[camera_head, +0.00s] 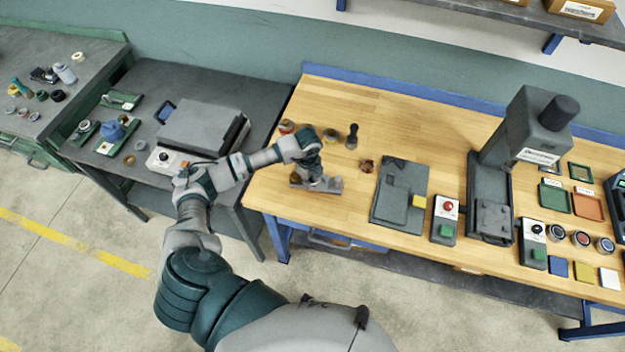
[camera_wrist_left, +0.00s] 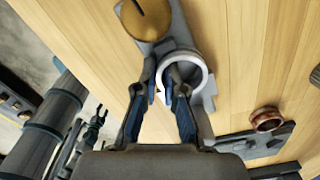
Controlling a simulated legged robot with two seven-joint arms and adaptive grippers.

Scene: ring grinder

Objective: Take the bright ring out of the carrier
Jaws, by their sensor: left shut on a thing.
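The bright ring (camera_wrist_left: 197,66) shows in the left wrist view as a pale silvery ring over the grey carrier (camera_wrist_left: 178,34). The carrier also shows in the head view (camera_head: 334,187), low on the wooden bench near its left end. My left gripper (camera_wrist_left: 164,86) is shut on the ring, with its fingertips at the ring's near wall. In the head view my left gripper (camera_head: 315,178) points down at the carrier and hides the ring. I cannot tell whether the ring is lifted clear. A round brass-coloured piece (camera_wrist_left: 150,16) sits at the carrier's other end.
A copper-coloured ring (camera_head: 367,165) lies on the bench right of the carrier. A dark plate (camera_head: 396,188) and a press-like machine (camera_head: 488,190) stand farther right. A dark stamp-like tool (camera_head: 352,136) stands behind. Bare wood surrounds the carrier's front.

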